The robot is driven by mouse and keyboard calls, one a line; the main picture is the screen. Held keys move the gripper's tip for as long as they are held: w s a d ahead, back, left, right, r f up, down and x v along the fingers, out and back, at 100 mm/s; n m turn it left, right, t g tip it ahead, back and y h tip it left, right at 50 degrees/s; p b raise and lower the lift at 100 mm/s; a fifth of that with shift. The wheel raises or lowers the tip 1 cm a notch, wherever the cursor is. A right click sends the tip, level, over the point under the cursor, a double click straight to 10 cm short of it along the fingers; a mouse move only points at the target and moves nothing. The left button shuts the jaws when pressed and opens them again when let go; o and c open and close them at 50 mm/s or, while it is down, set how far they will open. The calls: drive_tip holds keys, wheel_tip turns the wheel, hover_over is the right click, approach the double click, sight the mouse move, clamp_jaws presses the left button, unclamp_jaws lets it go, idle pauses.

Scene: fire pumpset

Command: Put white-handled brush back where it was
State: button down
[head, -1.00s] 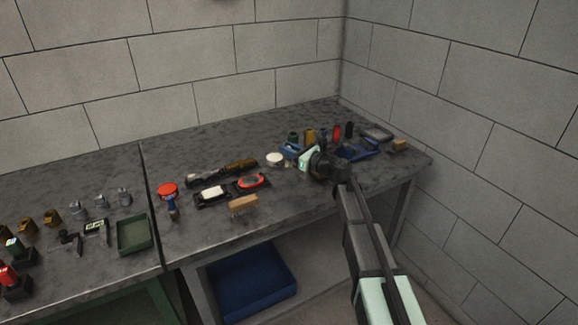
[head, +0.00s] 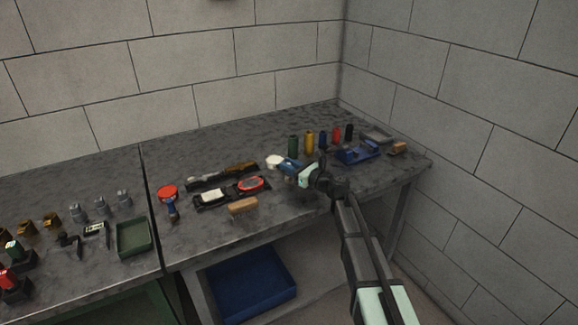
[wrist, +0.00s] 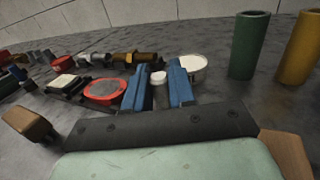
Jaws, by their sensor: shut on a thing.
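My gripper (head: 288,164) is over the right table, its blue fingers (wrist: 160,88) pointing left in the head view. In the wrist view the fingers are closed around a small white piece (wrist: 158,78), which looks like the handle of the white-handled brush. The rest of the brush is hidden by the fingers and the gripper body, so its bristles and tilt cannot be told.
Left are a dark tray with a red-rimmed disc (head: 250,184), a wooden-backed block (head: 242,206) and a red-topped tool (head: 168,192). The table's front middle is bare.

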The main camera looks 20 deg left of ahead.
drive_tip(key=c, duration=0.9)
unclamp_jaws()
drive_tip(key=shift+c, duration=0.2)
drive_tip(key=v, duration=1.2)
drive_tip(key=shift+r, duration=0.1)
drive_tip(key=shift+d, duration=0.1)
